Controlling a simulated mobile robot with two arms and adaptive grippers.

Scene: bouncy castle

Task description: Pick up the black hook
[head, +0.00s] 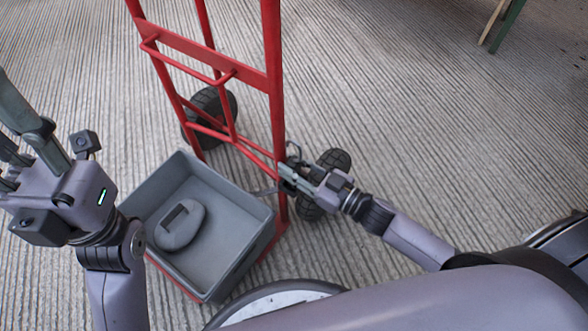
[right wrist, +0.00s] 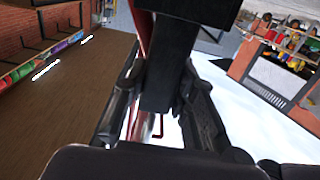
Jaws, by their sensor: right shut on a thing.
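My right gripper (head: 289,176) is low beside the right upright of the red hand truck, near its right wheel. In the right wrist view its two fingers (right wrist: 160,118) are closed on a dark, straight-sided piece, which I take to be the black hook (right wrist: 168,62). In the head view a thin dark part of the hook (head: 264,190) seems to stick out left of the fingers, over the bin's rim. The rest of it is hidden by the gripper and upright. My left gripper (head: 18,135) is raised at the left edge, its fingertips partly out of frame.
The red hand truck (head: 275,70) stands upright with black wheels (head: 212,112). A grey open bin (head: 235,235) sits on its foot, holding a rounded grey object with a slot (head: 180,226). Ribbed floor right of the truck is clear. A wooden and green leg (head: 505,25) stands far right.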

